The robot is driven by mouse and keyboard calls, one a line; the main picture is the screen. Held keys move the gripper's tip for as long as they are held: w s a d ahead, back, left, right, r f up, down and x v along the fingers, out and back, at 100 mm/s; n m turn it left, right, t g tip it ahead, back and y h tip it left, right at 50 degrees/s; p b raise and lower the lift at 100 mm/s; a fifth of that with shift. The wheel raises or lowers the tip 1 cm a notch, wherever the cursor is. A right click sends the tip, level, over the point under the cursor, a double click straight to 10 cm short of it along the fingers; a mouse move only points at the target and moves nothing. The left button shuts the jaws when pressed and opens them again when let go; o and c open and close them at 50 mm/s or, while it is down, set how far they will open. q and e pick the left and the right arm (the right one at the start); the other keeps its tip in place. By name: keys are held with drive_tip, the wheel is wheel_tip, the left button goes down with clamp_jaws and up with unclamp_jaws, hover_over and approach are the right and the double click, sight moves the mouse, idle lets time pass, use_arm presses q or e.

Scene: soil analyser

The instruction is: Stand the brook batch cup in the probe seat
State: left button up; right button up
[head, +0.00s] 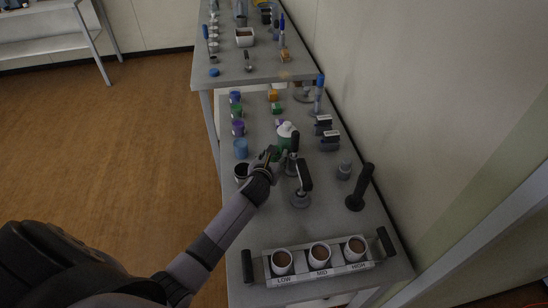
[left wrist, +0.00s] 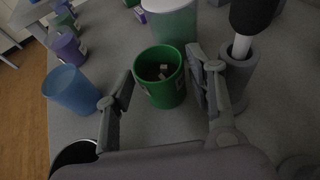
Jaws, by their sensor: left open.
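My left gripper (head: 274,155) is open. In the left wrist view its fingers (left wrist: 162,85) stand on either side of a green cup (left wrist: 163,92) with small pale cubes inside; I cannot tell whether they touch it. No readable name shows on the cup, so I cannot tell which cup is the brook batch cup. A blue cup (left wrist: 72,90) and a purple cup (left wrist: 67,48) stand to its left. A grey holder (left wrist: 237,75) with a black-handled probe (left wrist: 254,18) stands to its right. I cannot tell which part is the probe seat. My right gripper is not in view.
A green bottle with a white top (head: 287,129) stands just beyond my gripper. A black-handled device (head: 303,181) stands close to its right. A labelled rack (head: 318,274) with white cups of soil is at the near end.

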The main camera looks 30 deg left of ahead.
use_arm(q)
drive_tip(key=shift+x, duration=1.25)
drive_tip(key=shift+s, duration=0.1)
drive_tip(key=shift+c, duration=0.2)
drive_tip(key=c, duration=1.1)
drive_tip(key=shift+o, duration=0.2)
